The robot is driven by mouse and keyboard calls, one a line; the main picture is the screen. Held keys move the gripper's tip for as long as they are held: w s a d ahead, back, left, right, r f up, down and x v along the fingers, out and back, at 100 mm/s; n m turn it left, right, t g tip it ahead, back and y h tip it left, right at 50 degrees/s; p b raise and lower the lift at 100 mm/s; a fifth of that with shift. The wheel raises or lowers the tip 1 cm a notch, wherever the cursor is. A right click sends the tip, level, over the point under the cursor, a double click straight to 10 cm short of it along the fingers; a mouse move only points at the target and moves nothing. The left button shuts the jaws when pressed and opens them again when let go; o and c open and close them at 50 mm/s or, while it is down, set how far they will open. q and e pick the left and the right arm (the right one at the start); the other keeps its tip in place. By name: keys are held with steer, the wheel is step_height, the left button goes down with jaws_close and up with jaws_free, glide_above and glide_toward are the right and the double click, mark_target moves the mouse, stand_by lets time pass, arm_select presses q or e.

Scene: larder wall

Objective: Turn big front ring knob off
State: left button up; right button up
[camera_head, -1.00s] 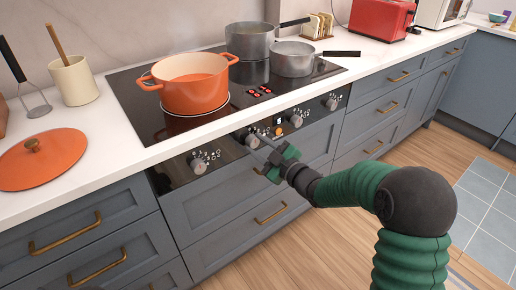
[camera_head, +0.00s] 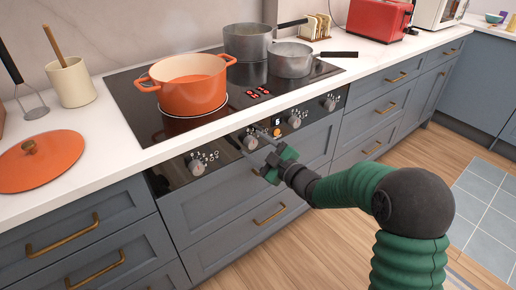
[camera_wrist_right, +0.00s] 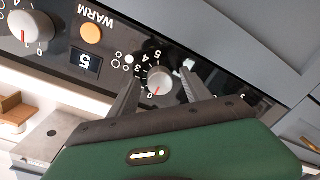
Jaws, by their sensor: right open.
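The hob's front panel carries a row of grey knobs. My right gripper (camera_head: 245,137) is open in front of the panel, at the second knob from the left (camera_head: 250,143). In the right wrist view, which is upside down, this knob (camera_wrist_right: 160,80) sits between the two open fingers (camera_wrist_right: 157,88), with no clear contact. Its red mark appears to point near the printed 0. The leftmost knob (camera_head: 196,167) is clear of the gripper. Which knob belongs to the big front ring cannot be read here. My left gripper is not in view.
An orange pot (camera_head: 188,92) stands at the hob's front left over a ring with a red glow. Two grey pans (camera_head: 250,45) stand behind. Two more knobs (camera_head: 294,121) lie to the right, past an orange WARM button (camera_wrist_right: 91,34) and a display (camera_wrist_right: 86,64). Drawers lie below.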

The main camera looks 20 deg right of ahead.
steer(key=p+v, duration=0.3)
steer(key=v, duration=1.3)
steer(key=shift+s+d+f+p, duration=0.15)
steer(key=shift+s+p, duration=0.2)
steer(key=shift+s, duration=0.05)
step_height(320, 180, down, 10)
steer(key=s+m+g+h, duration=0.1)
steer(key=m+g+h, duration=0.5)
steer(key=m+h, duration=0.1)
steer(key=s+a+f+m+g, duration=0.2)
steer(key=s+a+m+g, duration=0.1)
steer(key=s, duration=0.4)
steer(key=s+a+f+m+g, duration=0.2)
steer(key=s+f+g, duration=0.15)
steer(key=s, duration=0.25)
step_height(320, 180, up, 28)
steer(key=s+g+p, duration=0.1)
steer(key=s+p, duration=0.1)
steer(key=p, duration=2.5)
steer(key=shift+a+p, duration=0.4)
steer(key=shift+a, duration=0.1)
